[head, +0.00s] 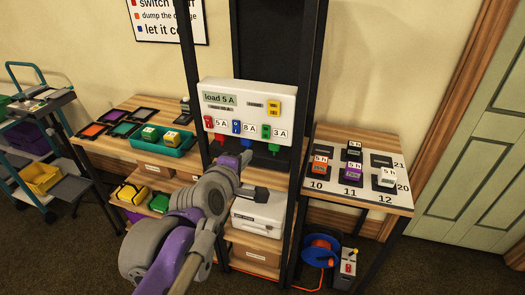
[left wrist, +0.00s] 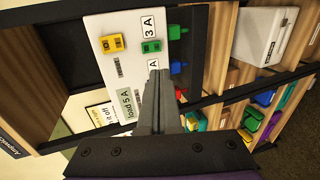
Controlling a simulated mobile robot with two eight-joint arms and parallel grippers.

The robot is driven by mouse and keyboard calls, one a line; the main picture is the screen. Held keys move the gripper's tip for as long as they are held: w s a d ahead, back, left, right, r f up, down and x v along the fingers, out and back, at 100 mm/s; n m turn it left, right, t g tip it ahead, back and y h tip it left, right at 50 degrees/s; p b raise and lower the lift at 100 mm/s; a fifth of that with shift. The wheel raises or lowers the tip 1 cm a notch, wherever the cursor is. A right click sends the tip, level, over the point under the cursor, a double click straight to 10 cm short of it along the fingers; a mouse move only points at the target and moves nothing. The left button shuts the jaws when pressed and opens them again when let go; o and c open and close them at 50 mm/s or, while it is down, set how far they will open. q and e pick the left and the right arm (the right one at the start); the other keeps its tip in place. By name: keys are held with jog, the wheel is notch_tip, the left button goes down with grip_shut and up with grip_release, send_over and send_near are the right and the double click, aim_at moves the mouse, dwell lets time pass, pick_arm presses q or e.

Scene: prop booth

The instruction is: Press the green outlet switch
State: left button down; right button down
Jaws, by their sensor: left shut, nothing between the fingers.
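A white power panel (head: 248,112) reading "load 5 A" stands on a rack. Along its lower edge are a red switch (head: 209,122) marked 5 A, a blue switch (head: 236,127) marked 8 A and the green outlet switch (head: 267,131) marked 3 A. The green switch also shows in the left wrist view (left wrist: 151,46), above the fingers there. My left gripper (head: 262,194) is shut and empty, below the panel in the head view. In the left wrist view its fingers (left wrist: 157,78) overlap the panel's edge near the switches; I cannot tell the gap. My right gripper is not in view.
A yellow block (head: 274,108) is on the panel's upper right, and a green plug (head: 274,148) hangs below. A white case (head: 258,213) sits on the shelf under my gripper. Rack posts stand at both sides. A side table (head: 340,185) with numbered pads is at right.

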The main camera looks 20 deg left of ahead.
aim_at(265, 138)
pick_arm(q)
jog(key=shift+r+b, duration=0.1)
jog(key=shift+b, duration=0.25)
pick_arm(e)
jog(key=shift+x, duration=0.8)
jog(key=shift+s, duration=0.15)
pick_arm(q)
jog(key=b+x, duration=0.1)
jog(key=x, duration=1.3)
jog(key=shift+a, duration=0.1)
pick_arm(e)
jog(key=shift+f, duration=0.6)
pick_arm(q)
jog(key=shift+w, duration=0.1)
